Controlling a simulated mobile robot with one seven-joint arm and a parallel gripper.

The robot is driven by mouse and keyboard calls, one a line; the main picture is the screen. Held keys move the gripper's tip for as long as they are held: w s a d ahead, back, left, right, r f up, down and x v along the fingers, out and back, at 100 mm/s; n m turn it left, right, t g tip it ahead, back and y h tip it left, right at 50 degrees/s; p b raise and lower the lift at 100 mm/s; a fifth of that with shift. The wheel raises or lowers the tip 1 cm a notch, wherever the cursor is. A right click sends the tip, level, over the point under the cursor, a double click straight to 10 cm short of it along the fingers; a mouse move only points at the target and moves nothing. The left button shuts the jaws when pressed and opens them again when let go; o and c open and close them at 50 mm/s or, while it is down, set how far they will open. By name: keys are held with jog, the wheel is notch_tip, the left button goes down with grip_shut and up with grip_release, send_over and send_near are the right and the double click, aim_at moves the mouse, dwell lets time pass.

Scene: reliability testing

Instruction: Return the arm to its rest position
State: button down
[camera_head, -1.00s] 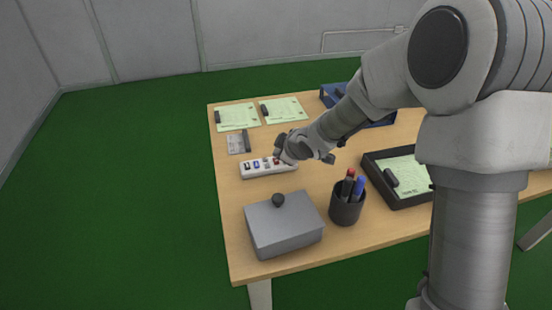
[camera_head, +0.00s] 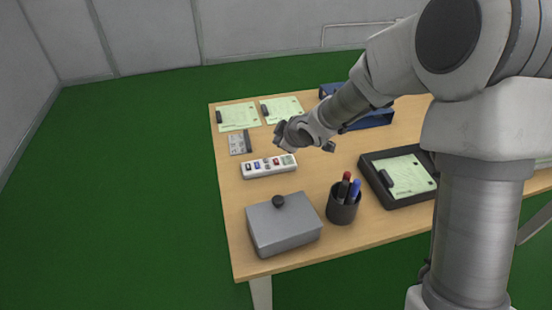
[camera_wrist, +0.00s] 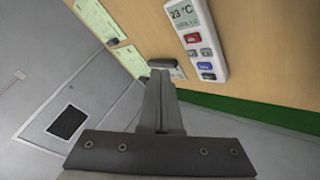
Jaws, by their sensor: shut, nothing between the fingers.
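My gripper (camera_wrist: 160,68) is shut and empty; its closed fingers stand out in the middle of the wrist view. In the head view my arm reaches in from the right, and the gripper end hangs above the table, just behind the white remote-like device. The fingertips are hard to make out there. The white device (camera_head: 268,166) lies on the table below the gripper and apart from it. In the wrist view the device (camera_wrist: 200,40) shows a display reading 23 °C and several coloured buttons.
A grey lidded box (camera_head: 284,228) and a dark pen cup (camera_head: 343,207) stand at the front. A black tray (camera_head: 372,177) holds a clipboard. Two clipboards (camera_head: 238,117) and a small card (camera_head: 237,144) lie at the back left. A blue tray (camera_head: 372,121) stands behind my arm.

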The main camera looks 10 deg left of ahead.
dwell(0.6)
jog(key=s+d+r+m+h, duration=0.3)
jog(key=s+d+r+m, duration=0.1)
jog(key=d+r, duration=0.4)
jog(key=s+d+r+m+h, duration=0.2)
jog(key=s+d+r+m, duration=0.3)
jog(key=d, duration=0.6)
jog(key=s+d+r+m+g, duration=0.1)
jog(key=s+d+r+m, duration=0.2)
jog(key=s, duration=0.7)
jog(key=s+d+r+m+g, duration=0.1)
jog(key=s+d+m, duration=0.3)
jog(key=s, duration=0.6)
notch_tip(320, 180, up, 13)
jog(key=p, duration=1.3)
jog(key=shift+s+a+h, duration=0.2)
jog(key=shift+s+h, duration=0.05)
jog(key=shift+h, duration=0.05)
